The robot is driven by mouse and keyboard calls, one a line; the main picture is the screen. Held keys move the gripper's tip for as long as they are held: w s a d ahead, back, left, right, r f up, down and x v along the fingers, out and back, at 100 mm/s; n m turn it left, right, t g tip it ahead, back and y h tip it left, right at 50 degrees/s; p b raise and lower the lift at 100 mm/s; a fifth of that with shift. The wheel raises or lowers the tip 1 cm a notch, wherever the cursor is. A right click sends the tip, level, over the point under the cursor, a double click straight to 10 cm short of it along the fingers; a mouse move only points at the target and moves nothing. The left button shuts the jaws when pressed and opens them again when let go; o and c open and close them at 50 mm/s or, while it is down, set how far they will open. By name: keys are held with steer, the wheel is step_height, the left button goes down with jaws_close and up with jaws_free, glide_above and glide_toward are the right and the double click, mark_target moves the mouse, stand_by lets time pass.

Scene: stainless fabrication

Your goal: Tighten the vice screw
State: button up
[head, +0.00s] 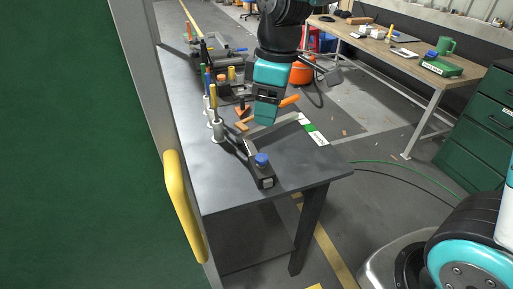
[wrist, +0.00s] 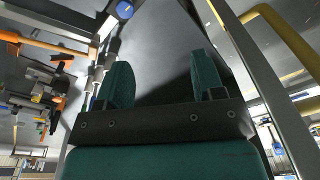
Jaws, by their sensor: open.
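My gripper (head: 263,116) hangs above the dark workbench (head: 240,182), near its middle. In the wrist view its two teal fingers stand apart with nothing between them (wrist: 160,68). I cannot clearly identify the vice or its screw. A small dark block with a blue round cap (head: 262,160) sits near the front of the bench, below and in front of my gripper. The blue cap also shows at the top of the wrist view (wrist: 124,9). Dark, cluttered metal parts (head: 232,92) lie left of my gripper and are partly hidden.
Holders with coloured-handled tools (head: 217,130) stand along the bench's left side. A grey metal angle (head: 275,131) and a green-and-white box (head: 313,132) lie on the bench. A yellow handle (head: 180,205) is at the left. The bench's front surface is mostly clear.

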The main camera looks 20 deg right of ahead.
steer(key=n+h, duration=0.1)
steer(key=n, duration=0.1)
glide_above(261, 157)
steer(key=f, duration=0.2)
step_height(261, 157, down, 17)
steer(key=shift+p, duration=1.25)
steer(key=c, duration=0.9)
